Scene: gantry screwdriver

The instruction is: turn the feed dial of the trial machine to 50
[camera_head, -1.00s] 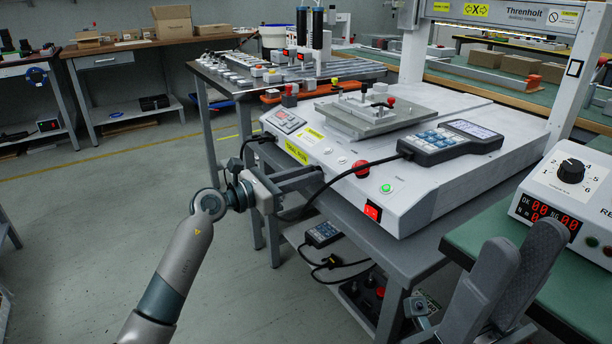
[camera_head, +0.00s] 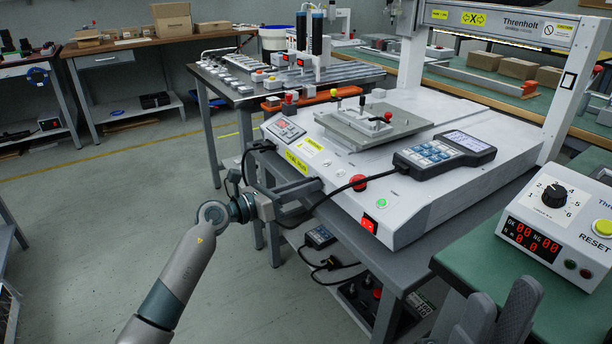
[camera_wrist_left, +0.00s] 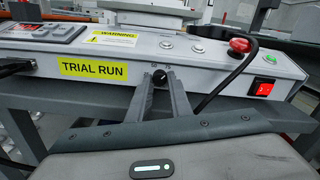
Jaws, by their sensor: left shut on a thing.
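The trial machine (camera_head: 400,215) is a white box unit with a yellow TRIAL RUN label (camera_wrist_left: 93,69) on its sloped front. A small black dial (camera_wrist_left: 159,77) sits on the front, right of that label in the left wrist view. My left gripper (camera_wrist_left: 161,80) is shut on this dial, with one finger on each side of it. In the head view my left gripper (camera_head: 320,184) reaches the machine's front edge and the dial is hidden. My right gripper (camera_head: 503,290) is open and empty at the bottom right, partly out of frame.
A red stop button (camera_head: 358,182), a red switch (camera_head: 369,225) and a black cable are right of the dial. A handheld pendant (camera_head: 445,155) lies on the machine. A control box (camera_head: 560,215) with another black knob stands on the green bench (camera_head: 470,255) at right.

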